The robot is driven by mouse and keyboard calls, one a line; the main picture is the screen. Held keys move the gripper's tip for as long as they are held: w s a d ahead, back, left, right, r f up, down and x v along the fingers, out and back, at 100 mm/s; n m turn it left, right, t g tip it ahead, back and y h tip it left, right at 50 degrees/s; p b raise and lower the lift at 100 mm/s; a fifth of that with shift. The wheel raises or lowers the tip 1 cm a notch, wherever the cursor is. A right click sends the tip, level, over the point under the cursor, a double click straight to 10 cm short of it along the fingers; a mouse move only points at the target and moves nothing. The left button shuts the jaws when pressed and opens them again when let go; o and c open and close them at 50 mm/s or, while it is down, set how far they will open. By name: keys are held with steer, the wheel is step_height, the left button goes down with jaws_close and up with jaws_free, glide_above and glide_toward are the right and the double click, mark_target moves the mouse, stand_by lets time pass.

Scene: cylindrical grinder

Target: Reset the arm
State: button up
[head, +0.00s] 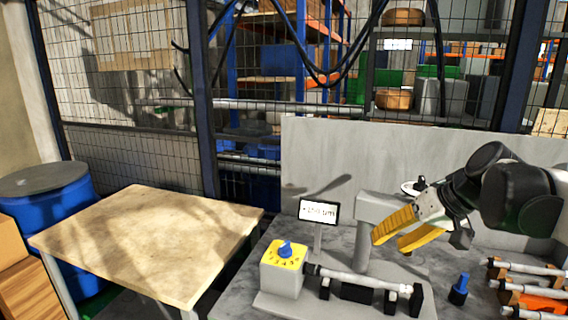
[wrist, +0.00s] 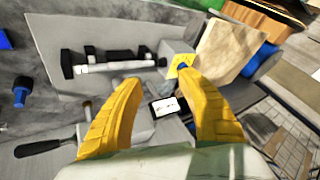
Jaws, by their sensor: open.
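My gripper (head: 398,238) has yellow fingers and shows at the right in the head view. In the wrist view my gripper (wrist: 165,110) has its fingers apart, with nothing between them. It hangs above the grey machine bench, beside a grey post (head: 368,230). The arm reaches in from the right edge and is bent. On the bench stand a grey box with a yellow dial face and blue knob (head: 285,250), a small display (head: 319,212) and a bar held between black supports (head: 355,277).
A rack with several shafts (head: 530,290) and a blue-handled item (head: 459,288) stand at the lower right. A bare wooden table (head: 150,238) is on the left, with a blue drum (head: 50,215) behind it. A grey panel (head: 330,160) and mesh fence back the bench.

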steer(key=s+a+f+t+h, duration=0.1)
steer(key=s+a+f+h, duration=0.1)
steer(key=s+f, duration=0.3)
steer(key=s+a+f+t+h, duration=0.1)
steer(key=s+f, duration=0.4)
steer(key=s, duration=0.7)
steer(key=shift+s+a+f+m+h, duration=0.35)
steer(key=shift+s+a+h, duration=0.1)
steer(key=shift+h, duration=0.65)
steer(key=shift+d, duration=0.1)
